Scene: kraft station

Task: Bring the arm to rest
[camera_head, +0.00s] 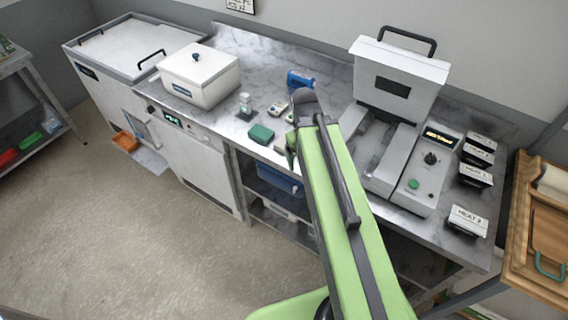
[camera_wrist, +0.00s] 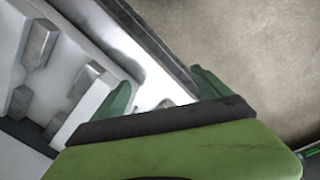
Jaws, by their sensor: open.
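My green arm (camera_head: 335,200) stretches from the bottom of the head view up over the counter. Its dark elbow end is near the middle of the counter. My gripper is mostly hidden behind the arm in the head view. In the wrist view my gripper (camera_wrist: 160,92) shows two green fingers spread wide apart, with nothing between them. Beyond the fingers are a pale metal edge and the floor. I cannot tell how far the fingers are from the edge.
On the counter (camera_head: 330,75) stand a white lidded box (camera_head: 200,80), a green block (camera_head: 261,134), a blue item (camera_head: 300,80) and a press machine (camera_head: 395,85) right of my arm. Several labelled blocks lie far right. A wooden rack (camera_head: 540,230) stands at the right edge. Floor is open at left.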

